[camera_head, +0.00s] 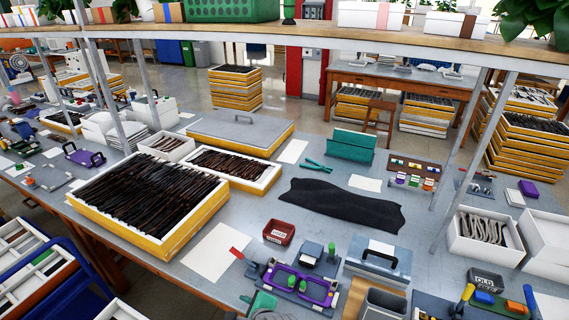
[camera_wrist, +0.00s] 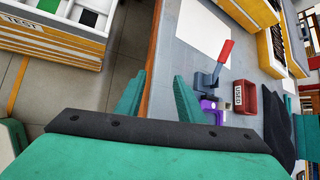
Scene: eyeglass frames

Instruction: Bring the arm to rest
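My gripper (camera_wrist: 158,93) shows in the wrist view, with a teal body and two teal fingers. The fingers stand apart, and nothing is held between them. The gap lies over the front edge of the grey worktable (camera_wrist: 168,70).
A red bin (camera_head: 279,232) stands behind the fixture. A yellow-edged tray of dark frames (camera_head: 100,232) lies at left, and a black cloth (camera_head: 340,205) at centre. A shelf (camera_head: 300,32) spans above.

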